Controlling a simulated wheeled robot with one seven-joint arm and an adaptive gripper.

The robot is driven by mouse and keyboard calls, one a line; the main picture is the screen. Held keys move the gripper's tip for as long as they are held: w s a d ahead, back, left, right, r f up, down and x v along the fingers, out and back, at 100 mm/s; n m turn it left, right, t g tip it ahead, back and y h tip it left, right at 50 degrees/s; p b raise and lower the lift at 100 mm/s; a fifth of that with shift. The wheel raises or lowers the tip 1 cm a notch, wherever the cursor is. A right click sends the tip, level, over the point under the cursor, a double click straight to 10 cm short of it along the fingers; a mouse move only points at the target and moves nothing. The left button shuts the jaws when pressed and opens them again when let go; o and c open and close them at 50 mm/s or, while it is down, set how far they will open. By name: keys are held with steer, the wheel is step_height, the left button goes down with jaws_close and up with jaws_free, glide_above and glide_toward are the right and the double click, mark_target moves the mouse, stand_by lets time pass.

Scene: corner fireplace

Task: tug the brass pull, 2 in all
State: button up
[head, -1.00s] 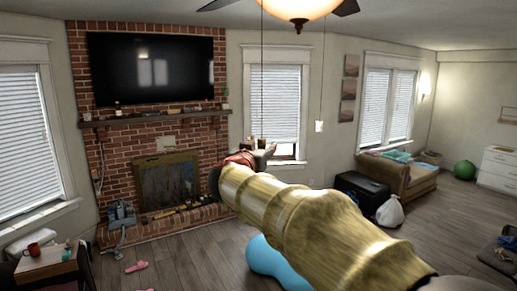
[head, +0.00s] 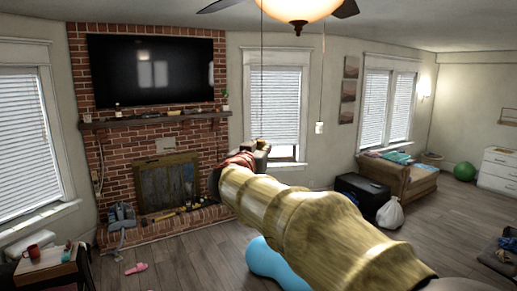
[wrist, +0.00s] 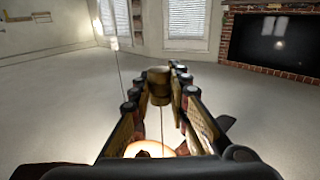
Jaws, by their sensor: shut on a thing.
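The brass pull (wrist: 159,86) is a small dark-gold cylinder between my fingertips in the wrist view. My gripper (wrist: 160,80) is shut on it, with a finger on each side. In the head view my gripper (head: 259,147) is at the far end of my arm, in front of the window, and the pull is too small to make out there. A thin chain runs up from it to the ceiling fan lamp (head: 299,9). The lamp's glowing bowl also shows at the bottom of the wrist view (wrist: 150,149), which looks upside down.
A second cord with a white pull (head: 319,128) hangs to the right, apart from my gripper; it also shows in the wrist view (wrist: 113,43). A brick fireplace (head: 120,155) with a television (head: 150,70) stands behind. A blue rounded object (head: 272,262) is on the floor.

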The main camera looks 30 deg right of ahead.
steer(key=shift+f, duration=0.75)
stand_by(0.8)
steer(key=o, duration=1)
steer(key=shift+r, duration=0.1)
steer(key=shift+c, duration=0.2)
steer(key=shift+s, duration=0.1)
steer(key=v, duration=1.2)
